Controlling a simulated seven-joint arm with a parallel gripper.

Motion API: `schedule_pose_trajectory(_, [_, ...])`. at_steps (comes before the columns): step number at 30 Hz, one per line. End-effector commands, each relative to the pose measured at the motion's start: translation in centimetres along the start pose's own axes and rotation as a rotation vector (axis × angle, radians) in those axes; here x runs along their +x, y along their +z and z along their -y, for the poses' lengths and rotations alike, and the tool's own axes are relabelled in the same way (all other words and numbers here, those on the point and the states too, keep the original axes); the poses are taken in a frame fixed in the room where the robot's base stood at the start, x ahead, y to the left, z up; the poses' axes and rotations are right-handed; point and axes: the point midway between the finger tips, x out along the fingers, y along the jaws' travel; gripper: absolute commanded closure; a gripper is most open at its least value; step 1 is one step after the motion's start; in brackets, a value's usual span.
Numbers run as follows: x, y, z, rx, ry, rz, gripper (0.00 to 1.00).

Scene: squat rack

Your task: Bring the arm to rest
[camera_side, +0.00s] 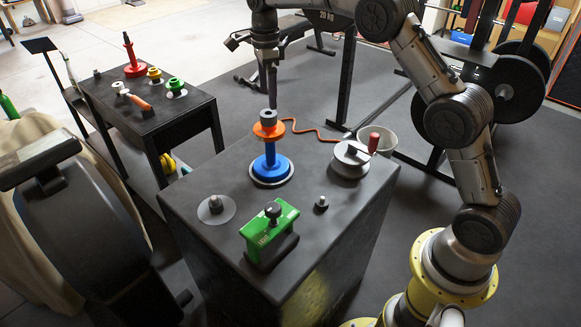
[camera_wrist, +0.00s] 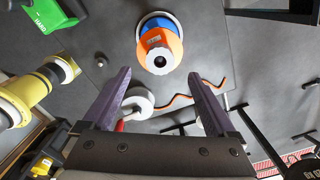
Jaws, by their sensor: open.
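My gripper (camera_side: 271,92) points down from the raised arm, just above a stacked post on the dark box. In the wrist view its two dark fingers (camera_wrist: 160,76) stand wide apart with nothing between them. The post has a blue base (camera_side: 270,165), an orange collar (camera_side: 268,127) and a grey cap (camera_side: 268,116). In the wrist view the orange collar (camera_wrist: 174,48) and grey cap (camera_wrist: 158,58) lie beyond the fingertips. The side view does not clearly show the gap between fingertips and cap.
On the box top (camera_side: 215,175) stand a green-topped block (camera_side: 262,238), a silver disc with a red handle (camera_side: 351,158) and small knobs. An orange cord (camera_side: 310,130) runs behind. A black side table (camera_side: 150,115) holds coloured parts at left. Rack uprights (camera_side: 349,75) stand behind.

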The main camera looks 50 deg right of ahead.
Motion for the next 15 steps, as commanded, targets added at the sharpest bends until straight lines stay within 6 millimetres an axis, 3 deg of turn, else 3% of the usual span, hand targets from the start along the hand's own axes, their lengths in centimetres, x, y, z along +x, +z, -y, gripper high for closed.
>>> schedule_pose_trajectory(12, [-0.6,0.1,-0.1,-0.002,-0.001,0.001,0.08])
schedule_pose_trajectory(15, [-2.5,0.2,-0.2,-0.006,-0.033,0.015,0.08])
